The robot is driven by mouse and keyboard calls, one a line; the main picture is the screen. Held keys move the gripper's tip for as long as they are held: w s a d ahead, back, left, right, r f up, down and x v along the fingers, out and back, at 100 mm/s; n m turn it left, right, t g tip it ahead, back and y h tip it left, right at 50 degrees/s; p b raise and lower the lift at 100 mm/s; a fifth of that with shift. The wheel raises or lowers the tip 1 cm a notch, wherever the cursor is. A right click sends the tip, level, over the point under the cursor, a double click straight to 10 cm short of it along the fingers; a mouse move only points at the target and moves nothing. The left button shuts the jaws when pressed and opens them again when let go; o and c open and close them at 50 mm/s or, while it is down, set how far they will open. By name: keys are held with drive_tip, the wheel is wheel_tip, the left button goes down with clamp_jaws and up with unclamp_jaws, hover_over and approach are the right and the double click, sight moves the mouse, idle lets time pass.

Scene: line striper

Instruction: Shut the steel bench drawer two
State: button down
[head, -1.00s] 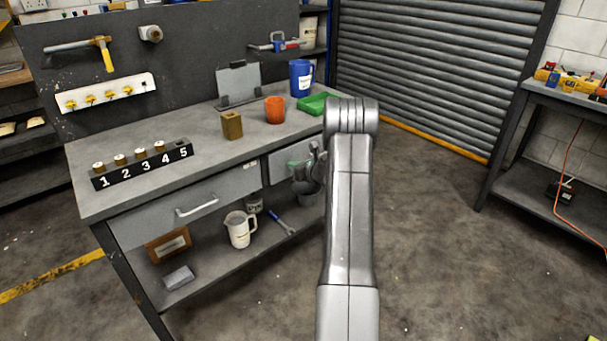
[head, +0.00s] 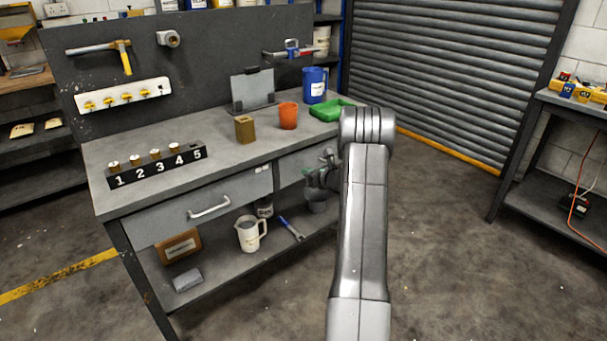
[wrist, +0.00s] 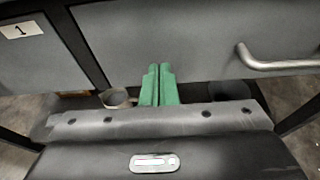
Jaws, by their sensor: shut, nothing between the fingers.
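The grey steel bench (head: 112,200) has two drawers side by side under its top. Drawer one, the left drawer (head: 165,218), has a bar handle and looks flush; its label 1 (wrist: 20,30) shows in the wrist view. Drawer two is the right drawer (head: 288,168); its plain front (wrist: 205,35) and bar handle (wrist: 280,64) show in the wrist view. My gripper (wrist: 158,68) has its green fingers shut together and empty, in front of drawer two's lower left part, left of the handle. I cannot tell whether they touch, or how far drawer two stands out. My arm hides its right part.
A numbered block (head: 160,172), a brown box (head: 244,129), an orange cup (head: 288,116), a green tray (head: 326,113) and a blue jug (head: 314,84) stand on the bench. A white jug (head: 247,236) is on the shelf below. Open floor lies in front.

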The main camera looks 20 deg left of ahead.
drive_tip(key=v, duration=1.1)
drive_tip(key=shift+d+f, duration=0.25)
drive_tip(key=x, duration=0.8)
drive_tip(key=p+x, duration=0.1)
drive_tip(key=x, duration=0.3)
drive_tip(key=shift+w+a+r, duration=0.15)
drive_tip(key=shift+a+r, duration=0.15)
drive_tip(key=shift+a, duration=0.15)
drive_tip(key=shift+w+a, duration=0.35)
drive_tip(key=shift+a, duration=0.05)
drive_tip(key=shift+r, duration=0.1)
